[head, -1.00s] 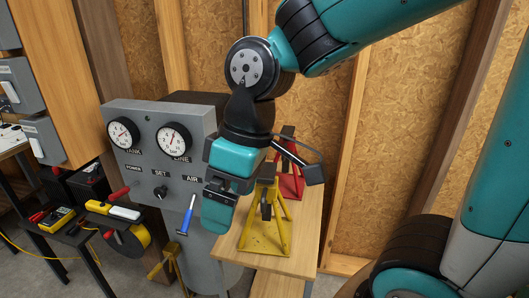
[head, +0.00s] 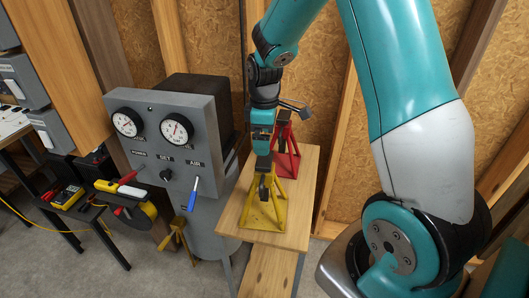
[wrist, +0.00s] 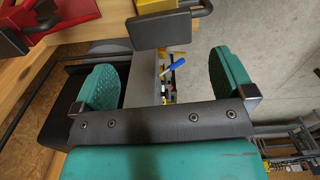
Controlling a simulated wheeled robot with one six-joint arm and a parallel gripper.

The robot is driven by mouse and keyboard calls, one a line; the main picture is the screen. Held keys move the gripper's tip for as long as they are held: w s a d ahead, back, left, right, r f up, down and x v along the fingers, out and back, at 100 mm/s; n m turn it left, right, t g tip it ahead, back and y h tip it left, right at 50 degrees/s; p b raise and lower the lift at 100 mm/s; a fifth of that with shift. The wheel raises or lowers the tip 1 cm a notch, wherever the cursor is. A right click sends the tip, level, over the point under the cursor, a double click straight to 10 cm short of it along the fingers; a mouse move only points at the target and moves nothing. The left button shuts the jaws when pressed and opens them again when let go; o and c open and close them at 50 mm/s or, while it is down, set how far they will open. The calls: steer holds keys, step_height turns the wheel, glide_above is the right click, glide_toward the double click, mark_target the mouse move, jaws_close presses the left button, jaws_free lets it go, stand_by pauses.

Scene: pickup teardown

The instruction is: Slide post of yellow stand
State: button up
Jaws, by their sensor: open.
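The yellow stand (head: 279,212) stands upright on a small wooden table, with its dark post in the middle of its frame. My gripper (head: 262,144) is at the top of the stand in the head view and hides part of it. In the wrist view my gripper (wrist: 166,82) is open, its two teal fingers wide apart with nothing gripped. A dark flat block (wrist: 160,32), seemingly the post's head, lies just beyond the fingertips, with a bit of yellow frame (wrist: 157,5) beside it. I cannot tell whether anything touches.
A red stand (head: 289,165) stands behind the yellow one on the wooden table (head: 303,208). A wooden wall closes off the back.

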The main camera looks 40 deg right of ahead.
mark_target(264, 158)
step_height(264, 158, down, 7)
steer(key=shift+r+p, duration=0.1)
steer(key=shift+p, duration=0.4)
